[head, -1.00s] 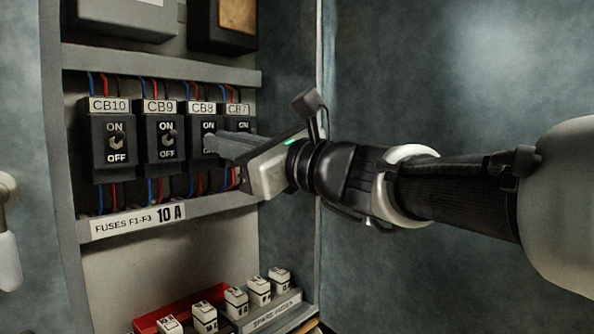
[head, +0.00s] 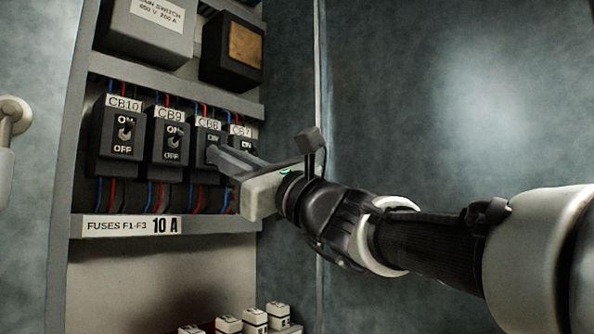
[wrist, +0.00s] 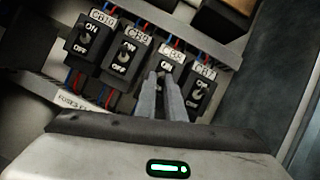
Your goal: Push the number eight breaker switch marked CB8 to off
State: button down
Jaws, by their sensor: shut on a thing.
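The CB8 breaker (head: 213,136) is a black block under a white CB8 label, third from the left in the row. It also shows in the wrist view (wrist: 174,66). My gripper (head: 213,153) reaches in from the right, with its grey fingertips at the front of CB8, just below the ON mark. In the wrist view my gripper (wrist: 160,77) has its fingers nearly together over the middle of CB8, shut on its switch lever. The fingers hide the lever and the OFF mark, so I cannot tell the lever's position.
The CB9 breaker (head: 168,148) and CB10 breaker (head: 117,143) stand to the left, CB7 (wrist: 203,84) close on the right. A fuse rail (head: 205,226) runs below, with several white fuses (head: 254,318) lower down. The cabinet's right wall is near my arm.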

jog(key=c, duration=1.9)
grip_release()
jog(key=shift+o, duration=0.2)
jog(key=v, duration=1.7)
jog(key=shift+d, duration=0.25)
jog(key=shift+f, duration=0.1)
